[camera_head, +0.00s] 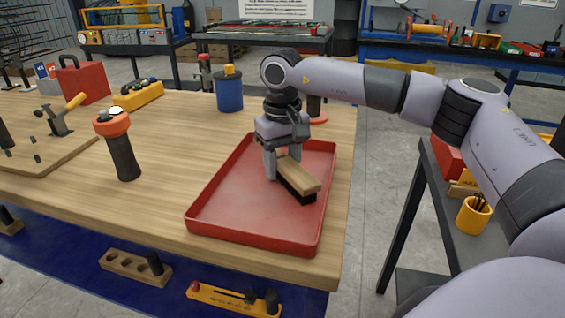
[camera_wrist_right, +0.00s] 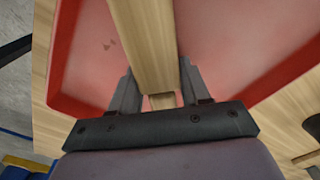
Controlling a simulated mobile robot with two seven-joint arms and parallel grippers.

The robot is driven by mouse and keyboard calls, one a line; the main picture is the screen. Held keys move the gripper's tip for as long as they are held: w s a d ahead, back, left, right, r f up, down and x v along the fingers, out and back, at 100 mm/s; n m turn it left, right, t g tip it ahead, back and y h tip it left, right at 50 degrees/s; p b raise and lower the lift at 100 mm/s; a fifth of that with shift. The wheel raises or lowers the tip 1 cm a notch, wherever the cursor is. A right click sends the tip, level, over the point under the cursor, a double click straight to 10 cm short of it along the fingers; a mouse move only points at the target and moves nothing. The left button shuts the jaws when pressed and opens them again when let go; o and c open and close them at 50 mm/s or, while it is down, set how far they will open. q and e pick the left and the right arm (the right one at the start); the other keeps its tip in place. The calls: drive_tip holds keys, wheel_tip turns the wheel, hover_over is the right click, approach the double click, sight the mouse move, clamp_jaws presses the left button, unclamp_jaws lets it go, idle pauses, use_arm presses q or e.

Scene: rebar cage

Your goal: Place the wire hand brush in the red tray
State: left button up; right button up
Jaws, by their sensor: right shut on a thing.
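The wire hand brush (camera_head: 298,178) has a pale wooden back and dark bristles on its underside. It is over the right part of the red tray (camera_head: 225,211), inside the rim in the head view. My right gripper (camera_head: 283,171) points down and is shut on the brush; in the right wrist view the fingers (camera_wrist_right: 155,92) stand on both sides of the wooden back (camera_wrist_right: 145,40). The bristles look close to or on the tray floor; I cannot tell whether they touch. The tray holds nothing else that shows. My left gripper is not in view.
The tray lies on a wooden table (camera_head: 160,204) near its right edge. An orange and black flashlight-like tool (camera_head: 121,150) stands left of the tray. A dark shelf with a yellow cup (camera_head: 473,215) is at the right.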

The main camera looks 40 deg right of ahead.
sight(282, 159)
drive_tip(key=o, duration=1.1)
drive_tip(key=shift+f, duration=0.1)
drive_tip(key=shift+o, duration=0.2)
wheel_tip(282, 159, up, 12)
drive_tip(key=p, duration=0.1)
drive_tip(key=shift+s+a, duration=0.1)
